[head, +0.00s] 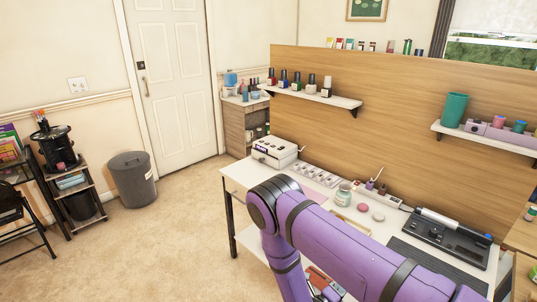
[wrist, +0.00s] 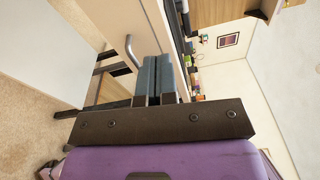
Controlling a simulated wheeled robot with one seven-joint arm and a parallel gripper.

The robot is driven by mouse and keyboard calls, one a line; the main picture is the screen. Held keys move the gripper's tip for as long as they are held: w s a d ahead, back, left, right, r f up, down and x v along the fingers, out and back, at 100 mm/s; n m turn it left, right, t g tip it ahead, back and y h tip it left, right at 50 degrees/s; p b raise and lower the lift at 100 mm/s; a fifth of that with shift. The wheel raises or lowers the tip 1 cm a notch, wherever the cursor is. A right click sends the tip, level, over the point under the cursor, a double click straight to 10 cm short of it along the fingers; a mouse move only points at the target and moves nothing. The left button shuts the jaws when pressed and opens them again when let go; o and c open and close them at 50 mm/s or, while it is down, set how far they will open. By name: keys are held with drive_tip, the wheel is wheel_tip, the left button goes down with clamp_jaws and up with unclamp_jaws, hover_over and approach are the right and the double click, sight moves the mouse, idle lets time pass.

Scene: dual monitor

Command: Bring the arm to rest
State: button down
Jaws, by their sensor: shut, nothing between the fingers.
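My gripper (wrist: 158,62) shows in the wrist view with its two dark fingers side by side and touching, shut on nothing. It is near a pale furniture front with a curved metal handle (wrist: 132,52); the gap between them is hard to judge. In the head view, my purple arm (head: 335,245) is bent and crosses in front of the white desk (head: 240,176). I cannot make out my gripper in the head view. My arm hides the near middle of the desk.
The desk carries a white box-shaped device (head: 274,150), a jar (head: 344,194) and a black tray device (head: 447,238). Wall shelves (head: 315,96) hold bottles above it. A grey bin (head: 132,180) stands by the door. The carpet (head: 165,240) left of the desk is clear.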

drive_tip(key=s+d+r+m+g+y, duration=0.15)
drive_tip(key=r+m+g, duration=0.25)
drive_tip(key=r+m, duration=0.6)
drive_tip(key=d+r+m+g, duration=0.2)
drive_tip(key=r+m+g, duration=0.35)
drive_tip(key=r, duration=0.85)
drive_tip(key=d+r+m+g+y, duration=0.15)
drive_tip(key=r+m+g, duration=0.25)
drive_tip(key=r+m, duration=0.6)
drive_tip(key=s+r+m+t+y, duration=0.8)
drive_tip(key=s+r+m, duration=0.8)
drive_tip(key=s+r, duration=0.6)
drive_tip(key=shift+s+a+r+y, duration=0.25)
drive_tip(key=shift+r+y, duration=0.7)
drive_tip(key=shift+y, duration=0.65)
drive_tip(key=c, duration=1.8)
unclamp_jaws()
drive_tip(key=shift+m, duration=0.25)
drive_tip(key=shift+c, duration=0.2)
